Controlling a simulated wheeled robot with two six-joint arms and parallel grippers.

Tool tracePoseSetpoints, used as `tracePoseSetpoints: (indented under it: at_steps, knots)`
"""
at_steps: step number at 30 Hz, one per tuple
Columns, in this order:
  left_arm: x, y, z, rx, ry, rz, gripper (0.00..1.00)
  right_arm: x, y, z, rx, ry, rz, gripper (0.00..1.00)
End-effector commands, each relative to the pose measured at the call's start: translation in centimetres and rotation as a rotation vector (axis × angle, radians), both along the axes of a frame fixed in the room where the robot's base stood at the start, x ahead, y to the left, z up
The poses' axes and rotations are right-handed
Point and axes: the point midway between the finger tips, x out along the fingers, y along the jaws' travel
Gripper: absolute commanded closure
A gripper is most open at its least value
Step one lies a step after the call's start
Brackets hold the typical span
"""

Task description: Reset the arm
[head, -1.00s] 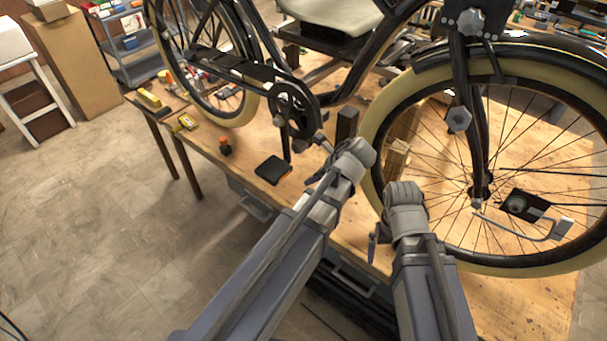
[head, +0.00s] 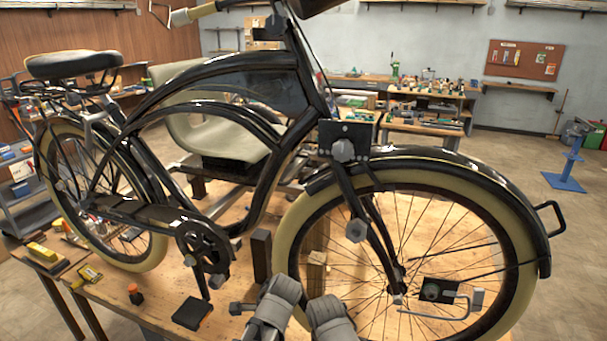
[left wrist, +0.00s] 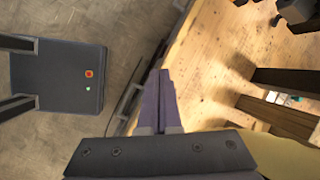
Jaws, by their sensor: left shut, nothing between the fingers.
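My two arms reach in from the bottom edge of the head view, side by side, with their grey wrists low in front of the bicycle frame. In the left wrist view my left gripper (left wrist: 160,75) is shut, with its purple fingers together and nothing between them. It is over the edge of the wooden workbench (left wrist: 215,75). My right gripper's fingers do not show; only the grey wrist of that arm is in view. The black trike frame (head: 230,69) stands upright on the bench, with its cream-tyred front wheel (head: 500,190) just beyond my wrists.
Wooden blocks (head: 316,272) stand by the front wheel. Open floor (head: 572,270) lies at the right.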

Motion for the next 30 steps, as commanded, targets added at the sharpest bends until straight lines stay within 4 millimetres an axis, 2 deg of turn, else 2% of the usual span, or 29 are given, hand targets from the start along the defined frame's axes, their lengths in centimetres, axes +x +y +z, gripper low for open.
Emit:
tracePoseSetpoints:
  at_steps: [1, 6, 13, 18, 30]
  knots:
    - [-1.4, -0.9, -0.3, -0.051, -0.026, 0.107, 1.0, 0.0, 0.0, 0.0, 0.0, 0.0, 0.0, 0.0]
    - [-4.8, -3.9, -1.2, -0.197, -0.083, 0.485, 1.0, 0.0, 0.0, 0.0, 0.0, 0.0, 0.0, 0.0]
    - [-7.8, -6.5, -1.7, -0.294, -0.099, 0.839, 1.0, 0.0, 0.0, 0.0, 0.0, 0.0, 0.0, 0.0]
    - [-8.5, -7.2, -1.7, -0.312, -0.1, 0.938, 1.0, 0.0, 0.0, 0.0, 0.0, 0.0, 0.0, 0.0]
    - [-8.5, -7.2, -1.7, -0.313, -0.101, 0.949, 1.0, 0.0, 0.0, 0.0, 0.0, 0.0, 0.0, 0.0]
